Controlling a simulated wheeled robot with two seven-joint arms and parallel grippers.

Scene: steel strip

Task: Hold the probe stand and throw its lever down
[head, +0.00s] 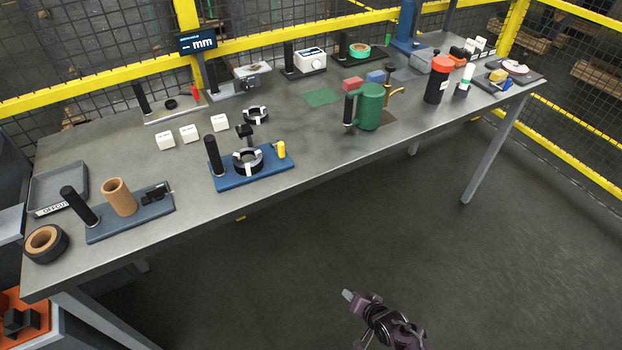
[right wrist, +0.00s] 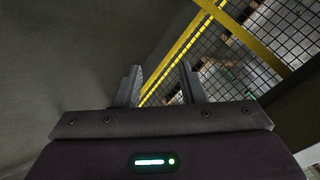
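Several small stands with black upright grips are on the steel table; I cannot tell for certain which is the probe stand. One is a pale base (head: 176,108) at the back left, with a black grip at its left and a small upright red lever (head: 195,93) at its right end. Another is a blue base (head: 228,181) near the front edge, with a black grip, a black-and-white ring and a yellow piece. My right gripper (head: 348,296) is over the floor in front of the table, away from all stands. In the right wrist view (right wrist: 160,70) its fingers are apart and empty. My left gripper is out of view.
The steel table (head: 310,135) also carries a cork cylinder (head: 119,197), a green jug (head: 369,108), white blocks (head: 190,133) and a red-topped canister (head: 439,80). An mm display (head: 198,42) stands at the back. Yellow-railed mesh fencing is behind. The floor in front is clear.

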